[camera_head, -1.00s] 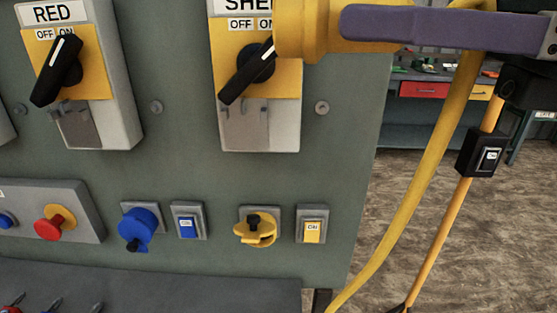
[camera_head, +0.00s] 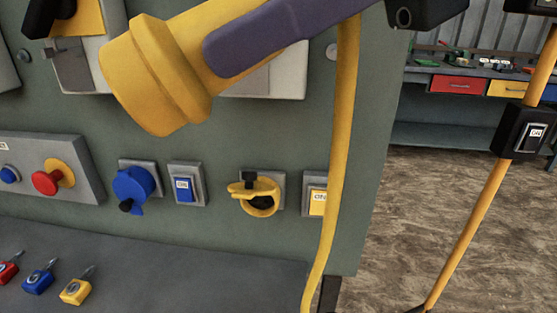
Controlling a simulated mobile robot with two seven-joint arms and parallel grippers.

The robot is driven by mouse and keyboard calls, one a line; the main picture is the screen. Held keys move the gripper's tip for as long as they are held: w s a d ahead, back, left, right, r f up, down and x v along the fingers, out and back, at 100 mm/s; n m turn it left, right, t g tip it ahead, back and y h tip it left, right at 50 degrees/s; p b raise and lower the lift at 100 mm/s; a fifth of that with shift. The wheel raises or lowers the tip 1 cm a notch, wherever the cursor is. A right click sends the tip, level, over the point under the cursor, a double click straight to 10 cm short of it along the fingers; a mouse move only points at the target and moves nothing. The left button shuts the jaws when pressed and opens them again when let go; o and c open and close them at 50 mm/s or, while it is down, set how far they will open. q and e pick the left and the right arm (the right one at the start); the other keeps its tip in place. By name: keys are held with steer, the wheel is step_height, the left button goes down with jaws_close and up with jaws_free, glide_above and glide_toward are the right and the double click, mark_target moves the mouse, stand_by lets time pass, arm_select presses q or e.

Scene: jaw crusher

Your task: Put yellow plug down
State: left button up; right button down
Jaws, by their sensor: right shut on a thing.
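A large yellow plug (camera_head: 155,85) is held in the upper middle of the view, tilted with its wide end to the lower left. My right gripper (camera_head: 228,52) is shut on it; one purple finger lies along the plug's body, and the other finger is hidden. A yellow cable (camera_head: 335,170) hangs down at the right of the plug. The plug is in front of the panel, above the yellow socket (camera_head: 258,200), whose lid is raised, and is apart from the shelf (camera_head: 180,270). My left gripper is not in view.
The grey-green panel (camera_head: 225,140) carries a blue socket (camera_head: 133,185), a red button (camera_head: 46,182) and switches. Red, blue and yellow padlocks (camera_head: 75,291) lie on the shelf's left; its middle is clear. An orange pole (camera_head: 470,220) with a switch box stands at right.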

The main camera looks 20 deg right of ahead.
step_height(320, 180, down, 13)
steer(key=w+n+g+h+b, duration=0.1)
steer(key=n+g+h+b, duration=0.2)
steer(key=n+h+b, duration=0.5)
steer(key=w+d+f+t+h+b, duration=0.25)
steer(key=d+f+h+b, duration=0.25)
steer(key=d+f+b, duration=0.65)
steer(key=shift+w+d+f+b, duration=0.1)
steer(key=shift+d+f+b, duration=0.2)
steer(key=shift+f, duration=2.65)
steer(key=shift+w+d+f+b, duration=0.2)
steer(key=shift+d+f, duration=0.15)
steer(key=shift+f, duration=2.6)
steer(key=shift+w+d+f+b, duration=0.1)
steer(key=shift+d+f+b, duration=0.2)
steer(key=shift+f, duration=2.8)
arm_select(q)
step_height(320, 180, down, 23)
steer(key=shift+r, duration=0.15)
arm_select(e)
steer(key=c, duration=0.5)
jaws_free()
